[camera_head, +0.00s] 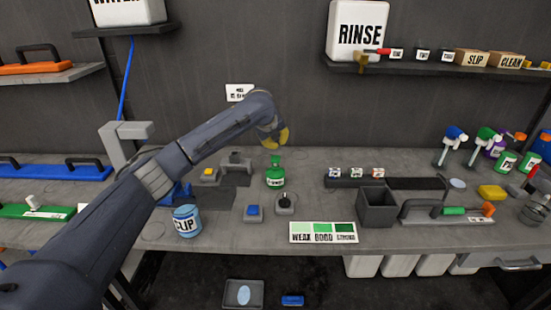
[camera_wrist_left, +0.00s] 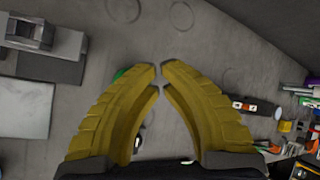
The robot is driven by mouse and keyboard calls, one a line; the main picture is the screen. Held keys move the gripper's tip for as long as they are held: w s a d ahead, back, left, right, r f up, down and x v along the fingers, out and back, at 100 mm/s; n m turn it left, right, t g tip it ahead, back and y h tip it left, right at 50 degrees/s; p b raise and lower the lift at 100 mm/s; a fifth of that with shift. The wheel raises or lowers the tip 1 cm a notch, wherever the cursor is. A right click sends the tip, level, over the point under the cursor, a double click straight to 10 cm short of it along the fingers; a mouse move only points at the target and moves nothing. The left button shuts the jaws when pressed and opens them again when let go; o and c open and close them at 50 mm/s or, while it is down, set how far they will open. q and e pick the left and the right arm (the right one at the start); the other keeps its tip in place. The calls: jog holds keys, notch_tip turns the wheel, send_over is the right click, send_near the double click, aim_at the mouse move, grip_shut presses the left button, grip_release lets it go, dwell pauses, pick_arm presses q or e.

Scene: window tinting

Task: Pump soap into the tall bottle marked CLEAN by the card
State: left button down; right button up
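A green pump bottle (camera_head: 275,180) with a label too small to read stands mid-bench; a bit of green (camera_wrist_left: 121,73) shows behind a finger in the left wrist view. My left gripper (camera_head: 274,138) is above and just behind it in the picture, apart from it. Its yellow fingertips (camera_wrist_left: 160,72) nearly meet with nothing visible between them. I cannot make out a tall bottle marked CLEAN; a tan box (camera_head: 510,62) on the shelf reads CLEAN. A card (camera_head: 323,232) reads WEAK, GOOD, STRONG at the bench front. A small wall card (camera_head: 239,92) is unreadable. My right gripper is not in view.
A blue SLIP tub (camera_head: 187,221) stands left of the bottle. A blue-button block (camera_head: 254,212) and a knob block (camera_head: 285,203) sit before it. A dark open bin (camera_head: 377,209) is to the right. Spray bottles (camera_head: 452,147) stand far right.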

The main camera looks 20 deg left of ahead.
pick_arm(q)
jog(key=shift+r, duration=1.4)
jog(key=shift+w, duration=0.1)
